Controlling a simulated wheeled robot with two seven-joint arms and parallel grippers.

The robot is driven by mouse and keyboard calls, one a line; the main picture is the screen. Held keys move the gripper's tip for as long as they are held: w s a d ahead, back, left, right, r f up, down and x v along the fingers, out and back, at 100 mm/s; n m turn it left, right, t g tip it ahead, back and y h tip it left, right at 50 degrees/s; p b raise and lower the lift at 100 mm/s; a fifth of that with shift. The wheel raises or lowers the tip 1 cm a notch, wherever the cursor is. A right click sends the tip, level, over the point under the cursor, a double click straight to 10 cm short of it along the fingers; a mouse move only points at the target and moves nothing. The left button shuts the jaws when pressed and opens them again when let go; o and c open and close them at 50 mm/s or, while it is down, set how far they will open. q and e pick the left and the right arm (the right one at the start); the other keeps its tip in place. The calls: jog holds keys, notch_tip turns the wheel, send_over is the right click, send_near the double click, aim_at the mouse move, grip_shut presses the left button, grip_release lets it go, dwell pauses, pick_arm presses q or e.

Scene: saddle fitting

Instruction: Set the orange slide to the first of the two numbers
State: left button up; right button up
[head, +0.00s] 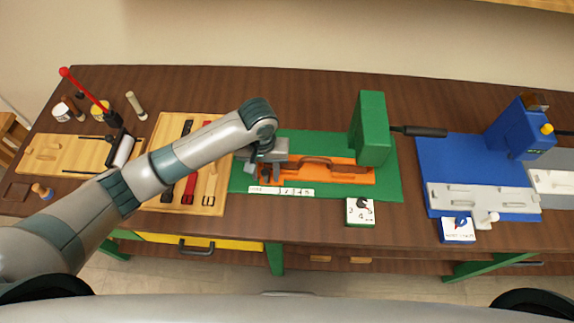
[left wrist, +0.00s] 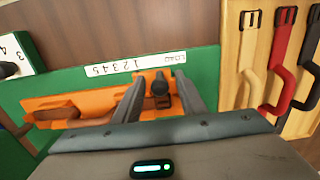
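The orange slide (head: 345,177) lies on the green base plate (head: 385,188) of the green press (head: 372,130); it also shows in the left wrist view (left wrist: 62,103). A white scale strip (head: 281,191) with the numbers 1 to 5 and a LOAD mark runs along the plate's front; it shows too in the wrist view (left wrist: 130,65). My left gripper (head: 266,176) is over the slide's left end. Its fingers (left wrist: 160,98) are apart on either side of a dark upright knob (left wrist: 160,88), with gaps visible. My right gripper is not in view.
A white numbered card (head: 360,211) on a green block stands in front of the press; its numbers are partly covered. A wooden board with coloured straps (head: 209,195) lies to the left. A blue machine (head: 518,130) stands to the right. A dark lever (head: 425,131) sticks out from the press.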

pick_arm(q)
jog(key=shift+r, duration=0.15)
jog(key=shift+r, duration=2.85)
